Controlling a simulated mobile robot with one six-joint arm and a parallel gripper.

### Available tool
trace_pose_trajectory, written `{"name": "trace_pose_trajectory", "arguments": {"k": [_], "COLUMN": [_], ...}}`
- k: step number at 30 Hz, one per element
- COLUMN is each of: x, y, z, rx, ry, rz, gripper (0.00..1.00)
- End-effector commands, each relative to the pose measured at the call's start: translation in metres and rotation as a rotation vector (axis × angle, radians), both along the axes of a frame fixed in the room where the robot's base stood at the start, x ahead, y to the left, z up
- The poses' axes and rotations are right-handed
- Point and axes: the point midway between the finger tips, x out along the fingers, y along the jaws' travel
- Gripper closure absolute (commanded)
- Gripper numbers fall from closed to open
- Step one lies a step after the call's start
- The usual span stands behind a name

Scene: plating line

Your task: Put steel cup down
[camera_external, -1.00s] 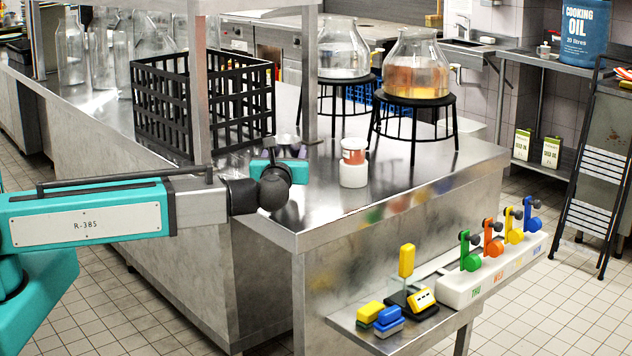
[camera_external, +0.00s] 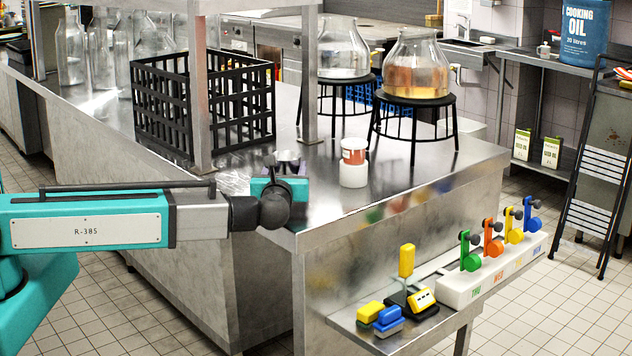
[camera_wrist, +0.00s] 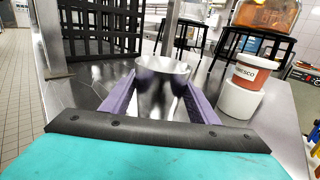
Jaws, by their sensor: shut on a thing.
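The steel cup (camera_wrist: 160,85) is shiny and upright between the two purple fingers of my gripper (camera_wrist: 161,98) in the wrist view. My gripper is shut on it. In the external view my gripper (camera_external: 288,168) is over the front part of the steel counter (camera_external: 330,212), and the cup is mostly hidden behind it. I cannot tell whether the cup's base touches the counter.
A red-and-white tub (camera_external: 353,152) on a white round block (camera_external: 352,175) stands right of my gripper. A black crate (camera_external: 205,100) is behind left, near a steel post (camera_external: 198,90). Black stools (camera_external: 412,125) holding glass jars stand behind. The counter front is clear.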

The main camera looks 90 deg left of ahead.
Motion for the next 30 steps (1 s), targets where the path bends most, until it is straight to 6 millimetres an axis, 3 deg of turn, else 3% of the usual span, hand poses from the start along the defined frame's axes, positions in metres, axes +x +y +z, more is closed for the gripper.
{"name": "trace_pose_trajectory", "arguments": {"k": [2, 3, 6, 21, 30], "x": [0.000, 0.000, 0.000, 0.000, 0.000], "y": [0.000, 0.000, 0.000, 0.000, -0.039], "z": [-0.002, -0.001, -0.001, 0.004, 0.000], "rx": [0.000, 0.000, 0.000, 0.000, 0.000], "ry": [0.000, 0.000, 0.000, 0.000, 0.001], "rz": [0.000, 0.000, 0.000, 0.000, -0.003], "gripper": [0.73, 0.39, 0.27, 0.27, 0.27]}}
